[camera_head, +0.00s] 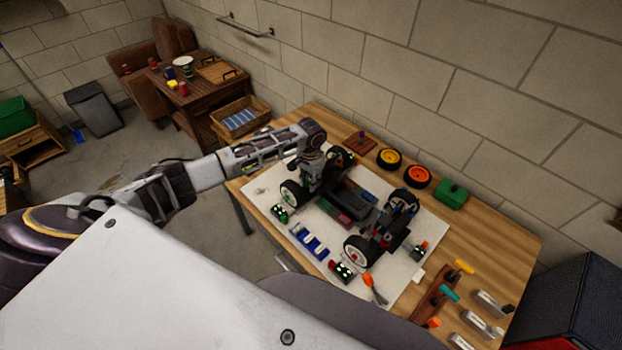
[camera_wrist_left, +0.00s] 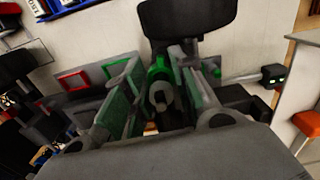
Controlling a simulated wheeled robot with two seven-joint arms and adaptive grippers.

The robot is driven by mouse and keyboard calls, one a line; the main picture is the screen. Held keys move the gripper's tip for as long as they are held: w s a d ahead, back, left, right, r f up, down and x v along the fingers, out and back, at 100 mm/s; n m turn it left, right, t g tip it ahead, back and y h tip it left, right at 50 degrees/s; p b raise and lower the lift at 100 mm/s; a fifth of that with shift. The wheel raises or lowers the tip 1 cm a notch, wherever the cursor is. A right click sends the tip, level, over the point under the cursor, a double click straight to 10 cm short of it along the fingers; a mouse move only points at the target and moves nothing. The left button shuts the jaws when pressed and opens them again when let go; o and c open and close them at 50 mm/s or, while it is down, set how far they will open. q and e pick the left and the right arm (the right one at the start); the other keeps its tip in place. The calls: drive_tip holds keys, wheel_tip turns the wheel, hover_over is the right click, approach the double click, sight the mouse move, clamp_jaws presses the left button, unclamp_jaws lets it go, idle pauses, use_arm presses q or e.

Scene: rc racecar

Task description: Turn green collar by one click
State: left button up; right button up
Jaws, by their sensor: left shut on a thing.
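A dark RC racecar (camera_head: 345,200) with white-rimmed wheels sits on a pale mat on the workbench. My left gripper (camera_head: 322,170) reaches down over the car's rear left part in the head view. In the left wrist view, my left gripper (camera_wrist_left: 160,85) has its two fingers closed around a green collar (camera_wrist_left: 158,68) on a grey shaft-like part. The collar lies between the fingers, partly hidden by them. In the head view the collar is hidden behind the gripper and arm. My right gripper is in neither view.
Around the mat (camera_head: 265,190) lie a blue-and-white tray (camera_head: 309,241), an orange-handled tool (camera_head: 371,284) and small dark blocks with green lights. A yellow wheel (camera_head: 389,158), an orange wheel (camera_head: 417,175) and a green box (camera_head: 451,194) stand along the wall side. A tool rack (camera_head: 436,300) is at the right.

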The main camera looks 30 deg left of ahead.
use_arm(q)
drive_tip(key=shift+m, duration=1.1)
drive_tip(key=shift+w, duration=0.1)
drive_tip(key=o, duration=1)
drive_tip(key=shift+r, duration=6.05)
